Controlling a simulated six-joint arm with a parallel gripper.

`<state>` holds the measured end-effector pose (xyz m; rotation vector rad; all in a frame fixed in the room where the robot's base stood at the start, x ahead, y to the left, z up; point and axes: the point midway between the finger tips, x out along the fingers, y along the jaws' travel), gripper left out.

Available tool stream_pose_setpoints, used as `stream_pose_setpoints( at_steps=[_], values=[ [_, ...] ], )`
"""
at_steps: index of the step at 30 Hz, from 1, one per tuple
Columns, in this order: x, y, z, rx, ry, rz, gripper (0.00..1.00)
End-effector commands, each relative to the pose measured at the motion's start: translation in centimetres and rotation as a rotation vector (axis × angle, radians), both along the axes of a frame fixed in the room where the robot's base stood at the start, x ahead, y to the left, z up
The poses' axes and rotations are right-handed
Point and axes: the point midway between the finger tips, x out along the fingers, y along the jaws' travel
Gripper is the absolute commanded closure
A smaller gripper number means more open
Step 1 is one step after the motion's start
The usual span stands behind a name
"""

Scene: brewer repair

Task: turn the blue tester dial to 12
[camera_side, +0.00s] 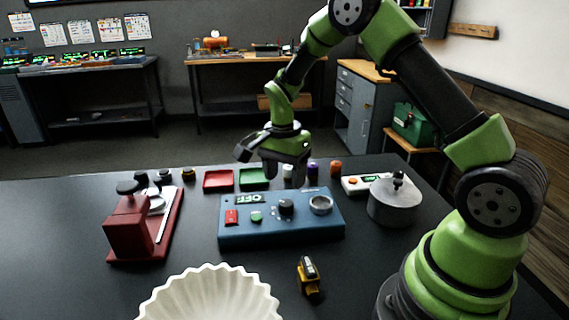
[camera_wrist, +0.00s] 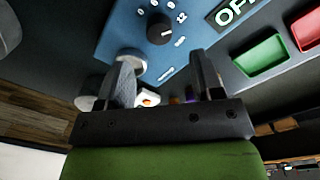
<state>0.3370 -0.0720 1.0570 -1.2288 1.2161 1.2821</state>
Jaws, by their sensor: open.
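The blue tester (camera_side: 281,232) sits in the middle of the dark table in the side view. Its black dial (camera_side: 286,206) is on the top face, between a green button (camera_side: 256,217) and a round silver socket (camera_side: 321,204). In the wrist view the dial (camera_wrist: 160,29) shows with white marks around it, and the display (camera_wrist: 236,12) reads "OF" before the frame cuts it off. The dial's exact setting is too small to tell. My gripper (camera_side: 286,176) is above and behind the tester, pointing down. In the wrist view its fingers (camera_wrist: 162,75) are apart, with nothing between them, clear of the dial.
A red device (camera_side: 130,228) stands left of the tester, and a grey lidded pot (camera_side: 395,202) right. Red (camera_side: 218,180) and green (camera_side: 253,178) trays lie behind. A yellow tool (camera_side: 308,277) and a white fluted bowl (camera_side: 208,295) are in front.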

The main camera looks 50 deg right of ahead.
Motion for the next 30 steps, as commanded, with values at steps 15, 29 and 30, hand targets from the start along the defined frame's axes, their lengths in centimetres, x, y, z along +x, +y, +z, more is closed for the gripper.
stream_pose_setpoints(
  at_steps=[15, 29, 30],
  values=[
    [0.1, 0.0, 3.2, 0.0, 0.002, 0.0, 0.4],
    [-3.8, 3.8, 13.0, 0.003, -0.216, 0.341, 0.4],
    [-4.7, 4.3, 14.2, -0.002, -0.251, 0.398, 0.4]
  ],
)
